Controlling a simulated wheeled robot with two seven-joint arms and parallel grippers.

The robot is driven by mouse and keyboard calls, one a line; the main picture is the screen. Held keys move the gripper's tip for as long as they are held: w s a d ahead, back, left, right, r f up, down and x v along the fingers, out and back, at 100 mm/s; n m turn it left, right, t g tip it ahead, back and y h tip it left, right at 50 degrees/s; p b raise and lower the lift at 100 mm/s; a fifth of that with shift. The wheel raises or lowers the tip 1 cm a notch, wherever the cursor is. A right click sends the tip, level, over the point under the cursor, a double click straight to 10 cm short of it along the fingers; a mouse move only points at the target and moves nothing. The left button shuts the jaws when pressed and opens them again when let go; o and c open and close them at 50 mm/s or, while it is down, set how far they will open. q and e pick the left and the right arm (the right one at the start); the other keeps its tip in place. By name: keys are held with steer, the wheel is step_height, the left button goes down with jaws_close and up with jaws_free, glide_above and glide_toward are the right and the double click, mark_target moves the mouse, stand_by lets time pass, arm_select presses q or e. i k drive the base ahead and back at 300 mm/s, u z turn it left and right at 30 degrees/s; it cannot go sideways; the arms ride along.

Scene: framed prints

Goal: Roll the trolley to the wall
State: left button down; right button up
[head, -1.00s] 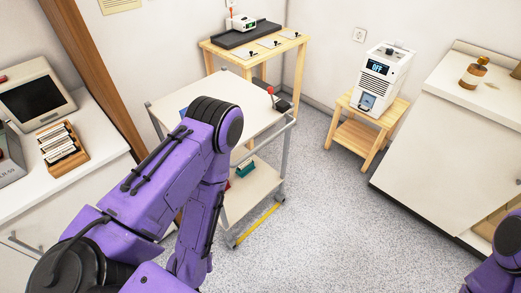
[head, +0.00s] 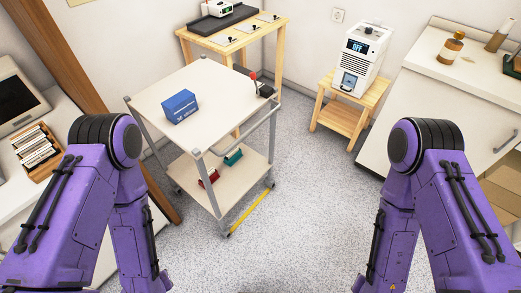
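The trolley (head: 155,93) has a cream top, grey metal legs and a lower shelf (head: 232,191). It stands in front of me, left of the picture's middle, with a push handle (head: 247,134) along its right side. A blue box (head: 180,107) lies on its top, and a small black device with a red-knobbed lever (head: 254,79) stands at the top's right corner. A red item (head: 208,178) and a teal item (head: 233,156) rest on the lower shelf. The wall (head: 130,35) is behind. Both my purple arms are in view, apart from the trolley, but neither gripper shows.
A yellow strip (head: 249,213) lies on the floor by the trolley's right side. A wooden bench (head: 283,29) stands close behind the trolley. A wooden stool (head: 343,119) bears a white machine (head: 362,66). Counters stand left and right. The speckled floor (head: 310,190) between is clear.

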mark_target(226, 98)
steer(key=z, duration=0.05)
steer(key=k, duration=0.5)
steer(key=z, duration=1.4)
steer(key=i, duration=0.75)
steer(key=u, duration=0.95)
